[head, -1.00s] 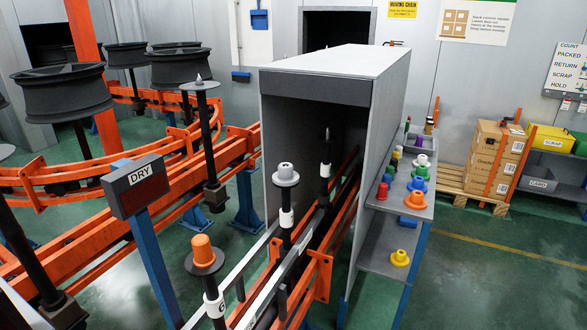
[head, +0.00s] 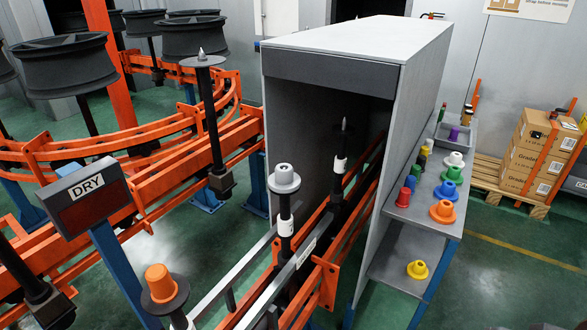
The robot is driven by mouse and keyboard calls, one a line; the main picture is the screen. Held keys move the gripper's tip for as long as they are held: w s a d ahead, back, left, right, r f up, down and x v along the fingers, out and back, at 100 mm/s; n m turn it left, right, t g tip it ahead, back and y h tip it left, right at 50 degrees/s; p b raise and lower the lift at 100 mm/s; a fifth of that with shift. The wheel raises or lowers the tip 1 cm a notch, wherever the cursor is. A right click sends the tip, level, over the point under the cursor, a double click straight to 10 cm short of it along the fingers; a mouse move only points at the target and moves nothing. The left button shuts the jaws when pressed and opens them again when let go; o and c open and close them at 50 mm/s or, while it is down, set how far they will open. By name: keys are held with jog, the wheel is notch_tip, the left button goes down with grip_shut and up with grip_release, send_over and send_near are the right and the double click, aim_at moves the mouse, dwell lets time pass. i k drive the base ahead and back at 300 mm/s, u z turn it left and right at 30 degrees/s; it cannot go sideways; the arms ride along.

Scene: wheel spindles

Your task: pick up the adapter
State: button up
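Several flanged adapters are in the head view, and I cannot tell which one the task means. An orange adapter (head: 161,284) sits on a dark disc atop a spindle at lower left. A pale grey adapter (head: 284,179) tops another spindle at the tunnel mouth. On the upper side shelf (head: 424,214) stand an orange adapter (head: 443,211), a blue adapter (head: 446,190), a green adapter (head: 452,174), a white adapter (head: 456,159) and a red adapter (head: 404,196). A yellow adapter (head: 417,270) is on the lower shelf. My gripper is not in view.
The grey tunnel (head: 350,55) covers the orange-railed conveyor. A "DRY" sign (head: 86,195) stands at left, before orange rails with wheels on spindles (head: 62,66). Cartons (head: 533,160) on a pallet stand at right. The green floor right of the shelves is mostly clear.

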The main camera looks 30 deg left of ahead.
aim_at(281, 181)
jog(key=i, duration=1.25)
jog(key=u, duration=3.95)
